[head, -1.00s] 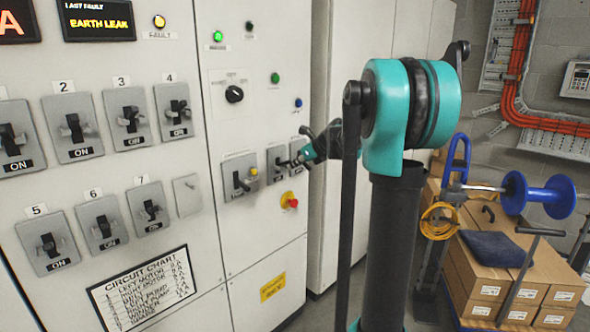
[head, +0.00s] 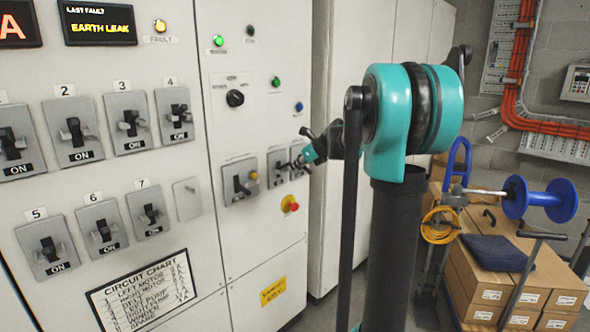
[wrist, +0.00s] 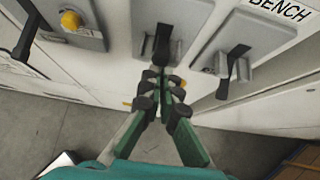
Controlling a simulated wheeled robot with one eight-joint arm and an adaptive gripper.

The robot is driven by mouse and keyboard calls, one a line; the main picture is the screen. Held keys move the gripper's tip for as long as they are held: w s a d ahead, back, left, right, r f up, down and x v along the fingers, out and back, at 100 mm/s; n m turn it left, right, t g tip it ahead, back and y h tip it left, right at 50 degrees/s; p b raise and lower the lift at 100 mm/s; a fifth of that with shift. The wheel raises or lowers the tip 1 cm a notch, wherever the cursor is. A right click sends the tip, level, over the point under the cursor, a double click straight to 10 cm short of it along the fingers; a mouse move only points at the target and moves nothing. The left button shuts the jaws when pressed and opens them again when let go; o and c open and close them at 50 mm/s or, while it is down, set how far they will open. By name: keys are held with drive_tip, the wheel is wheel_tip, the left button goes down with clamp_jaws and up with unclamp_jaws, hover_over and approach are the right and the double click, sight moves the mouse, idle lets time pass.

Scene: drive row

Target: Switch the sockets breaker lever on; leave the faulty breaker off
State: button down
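My gripper (head: 301,148) is at the small lever plates on the right part of the cabinet front. In the wrist view its green fingers (wrist: 162,82) are drawn together, with nothing clearly between them. Their dark tips are just below a black lever (wrist: 162,45) on the middle plate; I cannot tell whether they touch. To the right is another black lever (wrist: 232,70), under a label reading BENCH (wrist: 282,10). To the left is a plate with a yellow knob (wrist: 70,20), also in the head view (head: 253,175). No sockets label is readable.
Numbered breakers, several marked ON, fill the left panel, with a circuit chart (head: 145,291) below. A red stop button (head: 291,205) sits under the small plates. A display reads EARTH LEAK (head: 100,28). Cardboard boxes (head: 500,270) and a blue reel (head: 540,198) stand right.

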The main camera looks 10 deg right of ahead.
drive_tip(key=s+d+f+v, duration=0.1)
drive_tip(key=v, duration=0.8)
drive_tip(key=s+a+f+n+g+h, duration=0.1)
drive_tip(key=s+f+n+g+h, duration=0.1)
drive_tip(key=s+f+n, duration=1.2)
drive_tip(key=s+a+f+n+g+h, duration=0.1)
drive_tip(key=s+f+n+h, duration=0.3)
drive_tip(key=s+f+n, duration=1)
drive_tip(key=s+f+g, duration=0.1)
drive_tip(key=s, duration=0.5)
drive_tip(key=shift+a+f+n, duration=0.25)
drive_tip(key=shift+a+n, duration=0.1)
drive_tip(key=shift+n, duration=0.05)
drive_tip(key=shift+r, duration=0.1)
